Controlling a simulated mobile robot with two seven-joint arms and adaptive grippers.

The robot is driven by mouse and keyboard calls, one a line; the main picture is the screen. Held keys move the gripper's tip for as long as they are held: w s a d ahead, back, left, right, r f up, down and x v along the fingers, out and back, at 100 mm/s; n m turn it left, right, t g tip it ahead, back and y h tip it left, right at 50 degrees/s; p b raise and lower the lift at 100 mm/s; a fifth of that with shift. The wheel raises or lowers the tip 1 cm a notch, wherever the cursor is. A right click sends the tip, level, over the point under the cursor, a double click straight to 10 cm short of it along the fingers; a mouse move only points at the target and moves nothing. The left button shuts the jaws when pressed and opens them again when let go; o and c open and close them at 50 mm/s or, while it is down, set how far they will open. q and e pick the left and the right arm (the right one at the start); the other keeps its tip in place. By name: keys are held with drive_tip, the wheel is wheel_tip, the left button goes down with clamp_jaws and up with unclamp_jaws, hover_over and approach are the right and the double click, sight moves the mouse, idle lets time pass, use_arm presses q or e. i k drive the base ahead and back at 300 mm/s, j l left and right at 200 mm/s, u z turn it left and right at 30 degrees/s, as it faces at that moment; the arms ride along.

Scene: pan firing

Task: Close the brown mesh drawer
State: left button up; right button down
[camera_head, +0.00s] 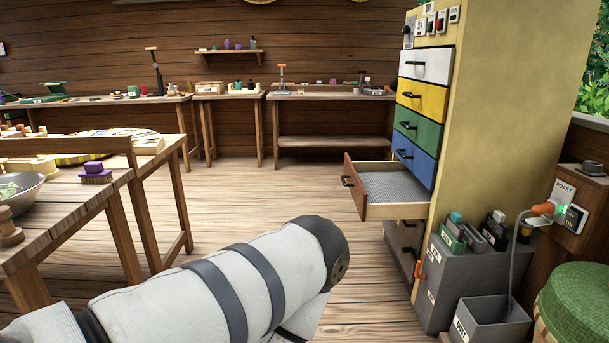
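The brown mesh drawer (391,186) is pulled out from the tall yellow cabinet (487,130). It has a brown front, a dark handle (347,181) and a grey mesh bottom, and looks empty. My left arm reaches in from the lower left, and its end is below and to the left of the drawer, apart from it in the picture. My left gripper's fingers are hidden behind the arm, so its state does not show. My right gripper is not in view.
White, yellow, green and blue drawers (411,132) above are shut. A grey box (472,277) with tools stands at the cabinet's lower right, beside a cable with an orange plug (543,208). A wooden table (60,215) stands at left. The floor between is clear.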

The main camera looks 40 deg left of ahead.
sight(379, 189)
drive_tip(key=i+j+u, duration=0.9)
drive_tip(key=i+l, duration=0.2)
drive_tip(key=i, duration=0.25)
drive_tip(key=i+l, duration=0.2)
drive_tip(key=i, duration=0.3)
drive_tip(key=i+l, duration=0.2)
drive_tip(key=i, duration=0.25)
drive_tip(key=i+l, duration=0.2)
drive_tip(key=i, duration=0.3)
drive_tip(key=l+z, duration=0.05)
